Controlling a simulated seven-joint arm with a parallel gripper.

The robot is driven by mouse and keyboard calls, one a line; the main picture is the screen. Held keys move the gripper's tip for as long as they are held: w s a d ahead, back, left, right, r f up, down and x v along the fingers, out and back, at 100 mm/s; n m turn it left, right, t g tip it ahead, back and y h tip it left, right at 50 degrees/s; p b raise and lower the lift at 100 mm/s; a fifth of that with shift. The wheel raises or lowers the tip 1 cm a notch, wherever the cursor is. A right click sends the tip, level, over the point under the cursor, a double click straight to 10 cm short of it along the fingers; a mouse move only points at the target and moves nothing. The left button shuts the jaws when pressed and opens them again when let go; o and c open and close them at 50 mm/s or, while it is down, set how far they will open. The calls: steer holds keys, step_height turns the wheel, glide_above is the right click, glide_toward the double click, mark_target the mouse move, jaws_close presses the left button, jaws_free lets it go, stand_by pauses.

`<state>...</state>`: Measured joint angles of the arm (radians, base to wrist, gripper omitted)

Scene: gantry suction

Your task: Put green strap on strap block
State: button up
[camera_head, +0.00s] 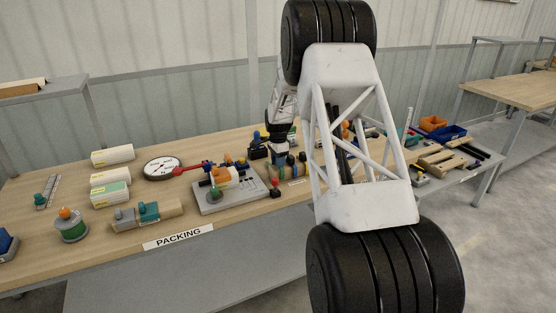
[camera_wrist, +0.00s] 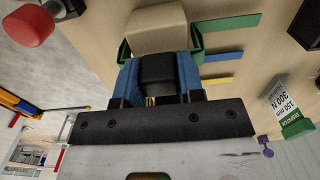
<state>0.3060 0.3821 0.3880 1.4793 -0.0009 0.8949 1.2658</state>
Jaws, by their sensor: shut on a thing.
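My gripper (camera_wrist: 160,78), with blue fingers, is shut on a black block-like part in the wrist view. Green pieces (camera_wrist: 196,45) show on both sides just beyond the fingers and look like the green strap I hold. A beige block (camera_wrist: 157,28) lies between these green sides. I cannot tell whether the strap is seated on it or only around it. In the head view my gripper (camera_head: 279,158) is low over the bench, near small coloured parts. The strap is too small to make out there.
Flat green (camera_wrist: 226,23), blue (camera_wrist: 222,55) and yellow (camera_wrist: 219,80) strips lie right of the block. A labelled white and green dispenser (camera_wrist: 290,108) stands farther right. A grey fixture plate (camera_head: 232,196) and a dial gauge (camera_head: 163,168) are left of my gripper.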

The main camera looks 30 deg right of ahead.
steer(key=shift+f, duration=0.4)
steer(key=o, duration=1)
steer(key=shift+r, duration=3.9)
